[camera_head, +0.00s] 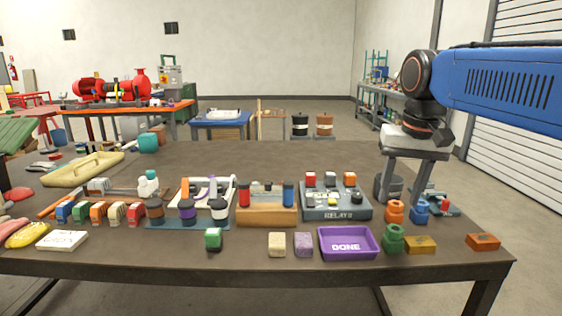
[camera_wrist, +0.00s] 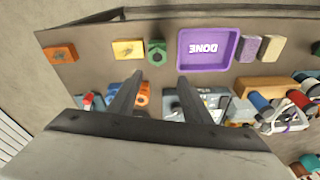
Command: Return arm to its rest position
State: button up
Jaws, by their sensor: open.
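My gripper (camera_head: 412,178) hangs at the end of my blue arm over the right part of the table, with its fingers pointing down. In the wrist view my gripper (camera_wrist: 159,82) has its two fingers well apart, with nothing held between them. The fingers appear above the table items; behind them in the head view, a dark grey container is partly hidden. Whether a fingertip touches anything is hard to tell.
A purple DONE tray (camera_head: 322,254) lies at the table's front, left of a green spool (camera_head: 393,239). A yellow block (camera_head: 420,245) and an orange block (camera_head: 482,241) lie to the right. The RELAY box (camera_head: 336,212) stands behind the tray. Bare tabletop shows at the back.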

jog(key=s+d+f+n+t, duration=0.2)
jog(key=s+f, duration=1.5)
jog(key=f, duration=0.3)
jog(key=shift+s+d+f+t, duration=0.25)
jog(key=shift+s+d+t, duration=0.05)
jog(key=shift+d, duration=0.05)
